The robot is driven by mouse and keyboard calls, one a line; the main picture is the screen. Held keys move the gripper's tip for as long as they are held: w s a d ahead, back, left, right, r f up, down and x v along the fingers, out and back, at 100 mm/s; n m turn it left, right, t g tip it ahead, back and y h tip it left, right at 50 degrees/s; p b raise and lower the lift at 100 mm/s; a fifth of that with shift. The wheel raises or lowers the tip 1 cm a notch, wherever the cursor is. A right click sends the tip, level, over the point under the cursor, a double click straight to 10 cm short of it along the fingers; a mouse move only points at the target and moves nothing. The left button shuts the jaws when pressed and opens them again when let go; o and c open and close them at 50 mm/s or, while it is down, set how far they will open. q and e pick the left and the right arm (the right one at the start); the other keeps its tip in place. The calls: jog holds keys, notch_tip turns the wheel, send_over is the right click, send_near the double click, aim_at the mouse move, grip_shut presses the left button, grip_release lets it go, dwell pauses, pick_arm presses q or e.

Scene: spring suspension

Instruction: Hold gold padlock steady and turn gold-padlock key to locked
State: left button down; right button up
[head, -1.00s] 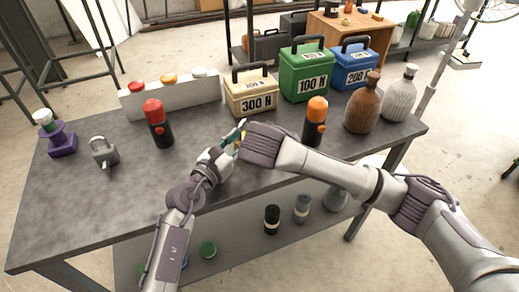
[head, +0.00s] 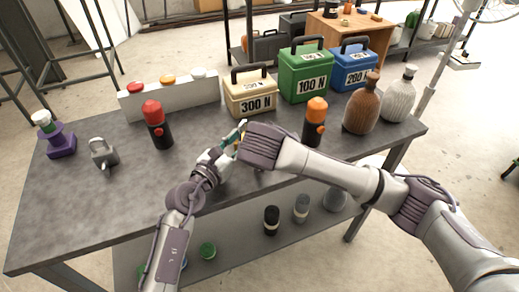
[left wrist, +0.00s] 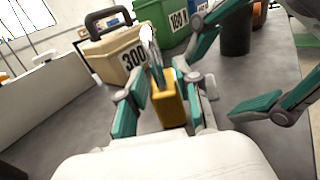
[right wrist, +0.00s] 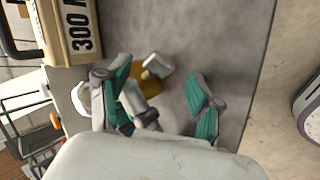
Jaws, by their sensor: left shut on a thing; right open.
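The gold padlock (left wrist: 168,106) stands upright between the fingers of my left gripper (left wrist: 158,102), which is shut on it; the shackle rises toward the top of the left wrist view. In the right wrist view the gold body (right wrist: 150,82) shows only in part, behind grey and white finger parts. My right gripper (right wrist: 160,98) is open, its fingers spread with the padlock area between and beyond them. In the left wrist view its fingers reach in from the right, close beside the padlock. I cannot make out the gold padlock's key clearly.
A grey padlock (head: 104,153) with a key stands at the table's left. The beige 300 N box (head: 250,95) is just behind my grippers. A red-capped cylinder (head: 158,125) and an orange-capped one (head: 314,122) stand either side. The table (head: 100,205) is bare at front left.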

jog(key=v, duration=1)
jog(key=shift+s+r, duration=0.25)
jog(key=shift+r, duration=0.05)
